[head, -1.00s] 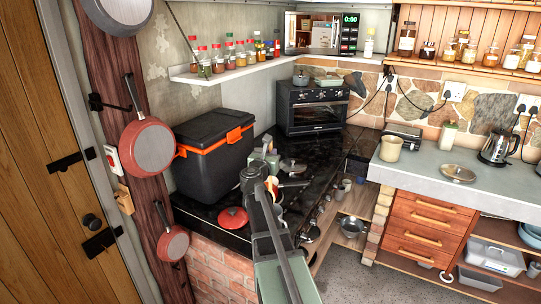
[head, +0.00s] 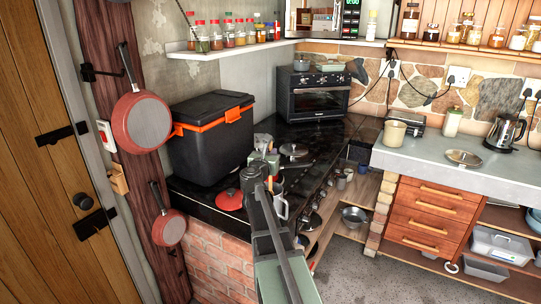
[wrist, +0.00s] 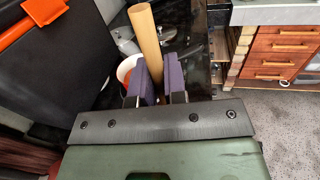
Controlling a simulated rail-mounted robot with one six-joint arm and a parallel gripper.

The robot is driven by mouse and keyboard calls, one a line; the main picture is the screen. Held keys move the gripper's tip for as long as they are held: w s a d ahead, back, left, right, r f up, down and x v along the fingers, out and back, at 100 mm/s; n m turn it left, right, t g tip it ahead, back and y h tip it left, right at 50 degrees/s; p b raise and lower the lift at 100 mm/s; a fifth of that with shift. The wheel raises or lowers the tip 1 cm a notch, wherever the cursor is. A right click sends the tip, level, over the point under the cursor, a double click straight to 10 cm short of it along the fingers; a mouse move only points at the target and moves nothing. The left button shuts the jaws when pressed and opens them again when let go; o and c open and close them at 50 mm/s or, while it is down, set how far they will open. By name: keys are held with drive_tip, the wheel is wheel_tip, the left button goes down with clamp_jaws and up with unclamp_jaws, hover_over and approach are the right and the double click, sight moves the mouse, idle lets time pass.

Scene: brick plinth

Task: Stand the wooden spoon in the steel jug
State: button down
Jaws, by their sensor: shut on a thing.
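My gripper (wrist: 160,82) has purple finger pads closed around a pale wooden rod, the wooden spoon's handle (wrist: 145,38), in the wrist view. The handle stands up beyond the pads. The spoon's other end is hidden. In the head view a pale metallic jug with a handle (head: 282,208) stands at the hob's front edge, partly behind my arm. I cannot tell whether the spoon is inside it.
A small oven (head: 320,97) is behind. Red pans (head: 140,118) hang on the post at left. A grey worktop (head: 430,160) is at right.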

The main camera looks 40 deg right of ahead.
drive_tip(key=shift+f, duration=0.15)
drive_tip(key=c, duration=1.1)
unclamp_jaws()
drive_tip(key=v, duration=1)
drive_tip(key=shift+s+a, duration=0.2)
drive_tip(key=shift+a, duration=0.15)
